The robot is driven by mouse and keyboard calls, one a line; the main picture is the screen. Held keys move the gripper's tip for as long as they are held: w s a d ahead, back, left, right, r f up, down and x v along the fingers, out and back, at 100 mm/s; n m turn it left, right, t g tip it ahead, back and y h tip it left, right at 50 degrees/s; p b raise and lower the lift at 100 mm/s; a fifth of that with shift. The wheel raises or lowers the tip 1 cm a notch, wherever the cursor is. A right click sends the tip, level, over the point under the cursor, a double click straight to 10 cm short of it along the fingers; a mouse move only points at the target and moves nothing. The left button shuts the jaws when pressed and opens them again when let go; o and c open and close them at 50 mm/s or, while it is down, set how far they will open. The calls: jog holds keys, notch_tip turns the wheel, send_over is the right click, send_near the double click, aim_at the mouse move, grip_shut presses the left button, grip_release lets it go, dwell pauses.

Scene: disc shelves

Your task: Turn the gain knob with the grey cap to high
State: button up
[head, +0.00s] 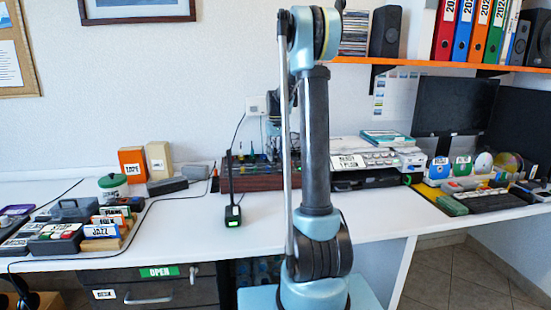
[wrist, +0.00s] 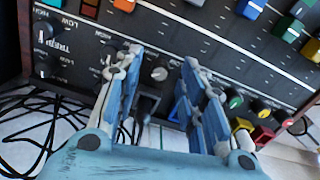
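In the wrist view, a small round knob with a light grey cap (wrist: 160,73) sits on the dark mixer panel (wrist: 190,38), in the gap between my fingertips. My gripper (wrist: 162,60) is open, its blue and white fingers spread to either side of the knob. I cannot tell whether either finger touches it. The knob's pointer direction is too small to read. In the head view the mixer shows as a dark, red-brown unit (head: 262,183) on the desk, partly behind my arm. My gripper is not clearly visible there.
Black knobs (wrist: 42,32) with LOW and HIGH lettering are at the panel's left. Green (wrist: 234,98), yellow (wrist: 258,106) and red (wrist: 284,118) capped knobs are right of my fingers. Coloured slider caps (wrist: 249,9) lie above. Loose black cables (wrist: 45,125) lie lower left.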

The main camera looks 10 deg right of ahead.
jog(key=shift+f, duration=0.5)
grip_shut()
jog(key=shift+m, duration=2.9)
